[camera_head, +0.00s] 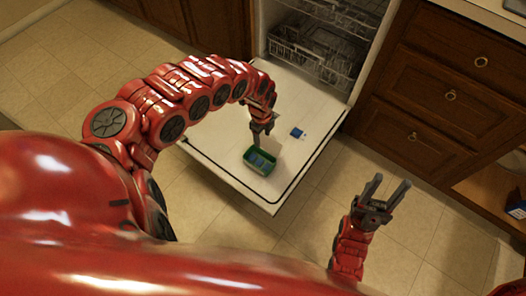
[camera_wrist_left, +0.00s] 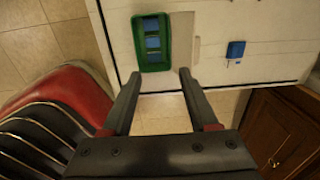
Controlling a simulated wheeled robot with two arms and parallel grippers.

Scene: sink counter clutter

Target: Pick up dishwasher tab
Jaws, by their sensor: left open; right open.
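A small blue dishwasher tab (camera_head: 297,133) lies loose on the open dishwasher door (camera_head: 222,137). It also shows in the left wrist view (camera_wrist_left: 235,49), to the right of my fingers. A green container (camera_head: 250,166) with blue tabs (camera_head: 262,160) inside stands on the door; in the left wrist view the container (camera_wrist_left: 167,67) is just beyond my fingertips. My left gripper (camera_head: 261,133) is over the door beside the container, left of the loose tab. Its fingers (camera_wrist_left: 160,76) are apart with nothing between them. My right gripper (camera_head: 389,185) is open and empty at the right, away from the door.
The dishwasher (camera_head: 318,45) stands open with a rack inside. Wooden drawers (camera_head: 440,95) are to its right, and an open lower cabinet (camera_head: 495,190) is at the right edge. The door around the loose tab is clear.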

